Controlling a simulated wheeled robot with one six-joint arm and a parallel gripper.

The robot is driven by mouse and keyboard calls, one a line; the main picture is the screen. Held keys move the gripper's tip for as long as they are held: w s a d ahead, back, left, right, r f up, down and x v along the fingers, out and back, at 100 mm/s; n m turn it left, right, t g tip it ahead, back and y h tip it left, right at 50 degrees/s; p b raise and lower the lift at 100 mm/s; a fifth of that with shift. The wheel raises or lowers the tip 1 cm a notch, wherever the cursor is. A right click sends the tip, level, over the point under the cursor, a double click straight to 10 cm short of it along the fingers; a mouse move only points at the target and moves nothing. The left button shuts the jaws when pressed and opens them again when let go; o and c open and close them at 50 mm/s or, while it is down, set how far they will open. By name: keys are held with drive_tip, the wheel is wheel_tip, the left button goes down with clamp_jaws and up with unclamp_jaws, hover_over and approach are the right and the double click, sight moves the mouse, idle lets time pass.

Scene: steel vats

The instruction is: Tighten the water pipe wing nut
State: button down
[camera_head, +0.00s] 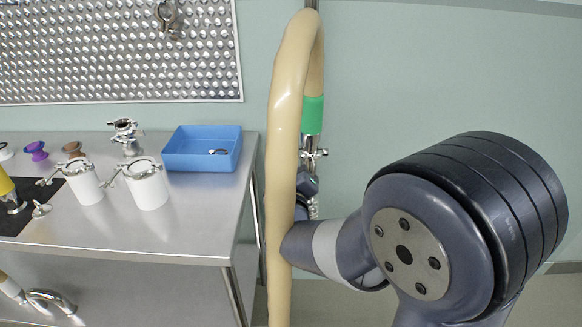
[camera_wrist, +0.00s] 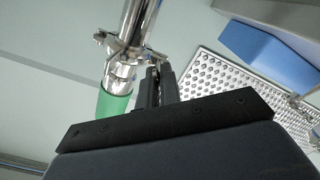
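The beige water hose (camera_head: 290,90) hangs in a loop, with a green sleeve (camera_head: 312,115) at its end. Below the sleeve is a steel pipe clamp (camera_head: 308,145) with a small wing nut (camera_head: 321,153) on its right side. In the wrist view the clamp (camera_wrist: 122,55) joins the green sleeve (camera_wrist: 113,106) to a steel pipe (camera_wrist: 135,22). My gripper (camera_wrist: 158,72) has its dark fingertips right at the wing nut side of the clamp. The fingers look close together and partly hide the nut, so whether they grip it is unclear. In the head view the hose and arm partly hide my gripper.
A steel table (camera_head: 190,220) on the left holds a blue tray (camera_head: 203,165), white clamped cups (camera_head: 148,190) and several small fittings. The hose hangs close to my arm.

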drive_tip(key=shift+m+b, duration=0.3)
drive_tip(key=shift+b, duration=0.05)
drive_tip(key=m+b, duration=0.2)
drive_tip(key=shift+f+m, duration=0.15)
drive_tip(key=shift+m, duration=0.25)
drive_tip(key=m+b, duration=0.2)
drive_tip(key=m, duration=0.1)
drive_tip(key=shift+m, duration=0.4)
drive_tip(key=m+b, duration=0.4)
drive_tip(key=m, duration=0.3)
drive_tip(key=shift+a+b, duration=0.1)
drive_tip(key=shift+b, duration=0.3)
drive_tip(key=m+b, duration=0.2)
drive_tip(key=m, duration=0.1)
drive_tip(key=shift+m, duration=0.4)
drive_tip(key=m+b, duration=0.2)
drive_tip(key=m, duration=0.1)
drive_tip(key=shift+m, duration=0.3)
drive_tip(key=m+b, duration=0.3)
drive_tip(key=m, duration=0.3)
